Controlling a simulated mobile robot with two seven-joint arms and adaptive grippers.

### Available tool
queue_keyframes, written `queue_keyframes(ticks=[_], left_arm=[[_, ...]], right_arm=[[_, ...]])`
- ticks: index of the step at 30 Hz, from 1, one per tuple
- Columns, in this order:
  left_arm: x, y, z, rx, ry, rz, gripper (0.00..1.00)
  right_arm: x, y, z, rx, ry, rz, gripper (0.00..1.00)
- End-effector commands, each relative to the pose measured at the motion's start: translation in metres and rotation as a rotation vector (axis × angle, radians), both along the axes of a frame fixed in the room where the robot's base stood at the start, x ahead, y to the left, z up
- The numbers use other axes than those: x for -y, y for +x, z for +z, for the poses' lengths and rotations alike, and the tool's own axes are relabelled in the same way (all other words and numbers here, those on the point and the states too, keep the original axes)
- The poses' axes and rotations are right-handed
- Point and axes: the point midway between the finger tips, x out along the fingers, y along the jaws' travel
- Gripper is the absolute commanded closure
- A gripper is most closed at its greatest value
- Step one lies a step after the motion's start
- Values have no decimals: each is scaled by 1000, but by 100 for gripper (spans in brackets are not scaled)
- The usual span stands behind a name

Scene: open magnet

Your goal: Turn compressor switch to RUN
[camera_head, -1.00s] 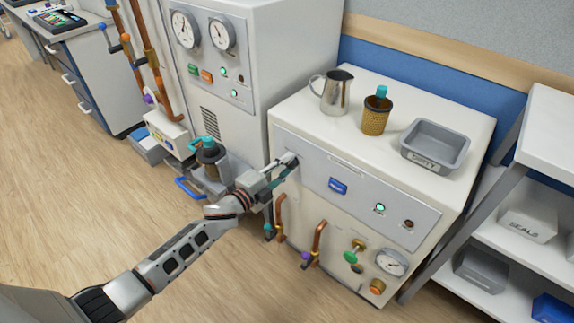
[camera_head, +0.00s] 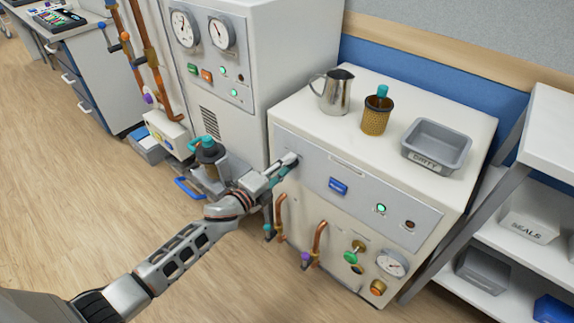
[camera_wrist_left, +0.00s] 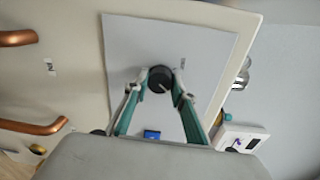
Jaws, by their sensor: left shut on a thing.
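The compressor switch is a round black knob (camera_wrist_left: 160,79) with a pale pointer line, on the grey front panel of the white cabinet. My left gripper (camera_wrist_left: 160,82) has its two fingers on opposite sides of the knob and is shut on it. In the head view the left gripper (camera_head: 289,164) reaches the left end of the panel (camera_head: 312,158) and hides the knob. A small label (camera_wrist_left: 183,63) beside the knob is too small to read. My right gripper is not in view.
The panel has a blue part (camera_head: 338,186), a lit green lamp (camera_head: 380,208) and a dark reddish lamp (camera_head: 409,225). Copper pipes (camera_head: 318,240) project below the gripper.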

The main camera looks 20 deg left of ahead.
Motion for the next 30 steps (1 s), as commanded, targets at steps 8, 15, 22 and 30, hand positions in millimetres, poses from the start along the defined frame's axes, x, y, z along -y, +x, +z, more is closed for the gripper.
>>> queue_keyframes(ticks=[8,15,22,30], left_arm=[[-1,0,0,0,2,1,58],[-1,-2,0,-1,1,0,58],[-12,-30,0,-2,3,0,58],[-30,-81,3,-2,2,0,58]], right_arm=[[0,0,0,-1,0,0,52],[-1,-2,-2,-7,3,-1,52],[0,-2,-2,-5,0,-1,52],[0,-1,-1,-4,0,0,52]])
